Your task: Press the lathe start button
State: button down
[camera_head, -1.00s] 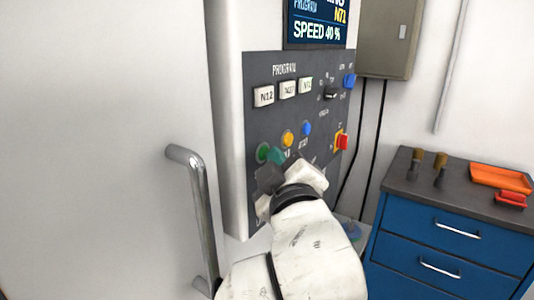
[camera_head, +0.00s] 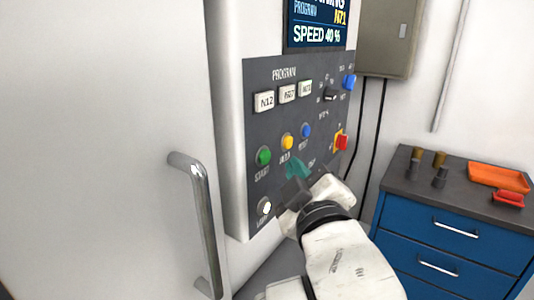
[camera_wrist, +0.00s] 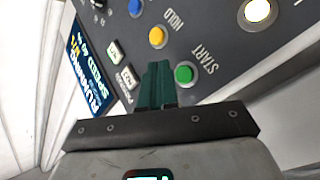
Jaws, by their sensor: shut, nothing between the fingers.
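The green start button (camera_head: 264,155) is at the lower left of the dark control panel, with the label START under it. It also shows in the wrist view (camera_wrist: 184,74), just to the right of my fingertips. My gripper (camera_head: 294,168) is below and right of the green button in the head view. Its teal fingers are together, with nothing between them, and they also show in the wrist view (camera_wrist: 158,84). A gap shows between the fingers and the green button in both views. The screen (camera_head: 318,22) reads SPEED 40 %, and the wrist view shows RUNNING on it.
A yellow hold button (camera_head: 288,142), a blue button (camera_head: 306,130) and a red switch on yellow (camera_head: 342,142) are on the panel. A white round knob or lamp (camera_head: 264,206) is lower left. A door handle (camera_head: 200,210) stands left; a blue drawer cabinet (camera_head: 445,235) stands right.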

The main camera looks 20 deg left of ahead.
jog(key=shift+s+d+p, duration=0.2)
jog(key=shift+s+d, duration=0.05)
jog(key=shift+d, duration=0.4)
jog(key=shift+s+d+p, duration=0.2)
jog(key=shift+s+d, duration=0.05)
jog(key=shift+d, duration=0.35)
dwell(0.6)
